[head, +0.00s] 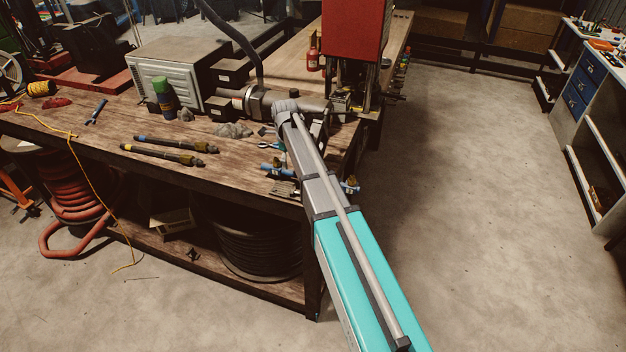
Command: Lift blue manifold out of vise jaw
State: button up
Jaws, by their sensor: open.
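The blue manifold (270,169) is near the front right corner of the wooden workbench. It looks like a blue bar with brass fittings, and its other end (350,186) shows to the right of my forearm, which hides its middle. A grey metal piece (286,189), perhaps part of the vise, shows just in front of it. Whether the manifold sits inside the jaw is hidden. My gripper (319,138) is small and dark, beyond and above the manifold, partly behind my forearm. It is open, and no contact with the manifold is visible.
Two dark hose pieces (165,152) lie on the bench to the left. A grey cylindrical machine (258,101) and a red-headed press (354,28) stand behind. A spray can (163,97) stands by a grey box (170,68). The floor right of the bench is clear.

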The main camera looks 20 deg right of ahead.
aim_at(289, 171)
jog(key=shift+f+b, duration=2.45)
jog(key=shift+f, duration=0.1)
grip_shut()
